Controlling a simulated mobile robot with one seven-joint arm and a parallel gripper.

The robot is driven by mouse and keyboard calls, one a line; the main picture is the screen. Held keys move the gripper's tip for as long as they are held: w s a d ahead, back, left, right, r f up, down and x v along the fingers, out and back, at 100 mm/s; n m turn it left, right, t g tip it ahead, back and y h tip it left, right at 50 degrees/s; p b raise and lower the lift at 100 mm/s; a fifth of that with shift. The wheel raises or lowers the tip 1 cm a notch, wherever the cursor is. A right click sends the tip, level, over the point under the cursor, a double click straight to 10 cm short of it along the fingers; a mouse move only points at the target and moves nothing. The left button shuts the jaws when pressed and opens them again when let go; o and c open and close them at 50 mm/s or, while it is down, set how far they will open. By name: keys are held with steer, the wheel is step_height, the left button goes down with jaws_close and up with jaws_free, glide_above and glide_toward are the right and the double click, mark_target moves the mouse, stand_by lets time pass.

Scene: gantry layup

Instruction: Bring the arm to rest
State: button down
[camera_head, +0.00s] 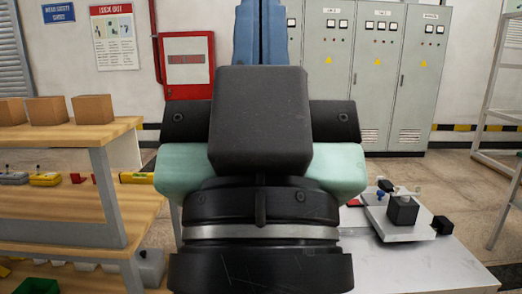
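The fingertips cannot be made out, so I cannot see whether the gripper is open or shut or holds anything. No contact between the gripper and the furniture is visible.
A wooden shelf unit (110,135) with several cardboard boxes stands at left. A low white table (430,270) at right carries a plate with a black block (402,210). Grey cabinets (375,75) and a red wall box (187,65) are behind. Some floor is clear at right.

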step_height(320, 180, up, 15)
steer(key=p, duration=1.2)
steer(key=shift+p, duration=0.4)
